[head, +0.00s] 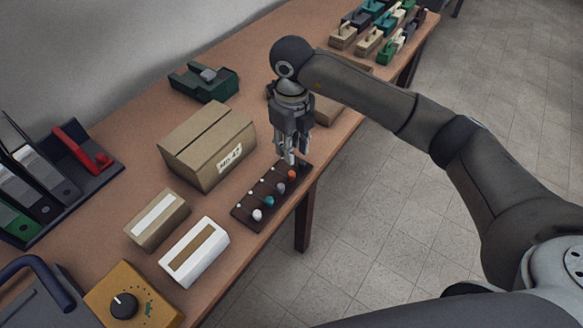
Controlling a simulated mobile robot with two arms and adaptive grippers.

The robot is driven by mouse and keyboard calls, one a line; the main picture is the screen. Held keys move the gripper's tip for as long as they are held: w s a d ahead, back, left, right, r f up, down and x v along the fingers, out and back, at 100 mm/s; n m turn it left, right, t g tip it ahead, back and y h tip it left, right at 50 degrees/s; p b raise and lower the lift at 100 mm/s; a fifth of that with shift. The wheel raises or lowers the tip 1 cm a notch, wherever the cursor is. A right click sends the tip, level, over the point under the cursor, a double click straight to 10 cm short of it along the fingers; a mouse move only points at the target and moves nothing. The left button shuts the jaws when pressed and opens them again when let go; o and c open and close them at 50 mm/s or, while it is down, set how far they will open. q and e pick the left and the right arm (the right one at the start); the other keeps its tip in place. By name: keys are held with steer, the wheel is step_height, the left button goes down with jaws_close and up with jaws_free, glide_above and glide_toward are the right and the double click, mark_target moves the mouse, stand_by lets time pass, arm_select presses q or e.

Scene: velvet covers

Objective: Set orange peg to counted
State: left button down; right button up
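A dark brown peg board (247,221) lies near the table's right edge. A row of coloured pegs stands along its right side: white (257,215), teal (269,201), grey (281,188) and the orange peg (292,175) at the far end. Small white marks run along the board's left side. My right gripper (289,158) points down just above and behind the orange peg, over the board's far end. Its fingers look close together, but their opening is too small to judge. I cannot tell whether they touch the peg. My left gripper is not in view.
A cardboard box (205,150) stands left of the board. A small brown box (157,222) and a white box (195,252) lie nearer. A yellow dial box (130,298) is at the front, a green device (203,82) behind. Floor is open to the right.

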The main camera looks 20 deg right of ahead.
mark_target(292, 173)
step_height(292, 173, down, 9)
steer(key=shift+f+p, duration=0.1)
steer(key=shift+p, duration=0.6)
steer(key=shift+c, duration=0.4)
jaws_close()
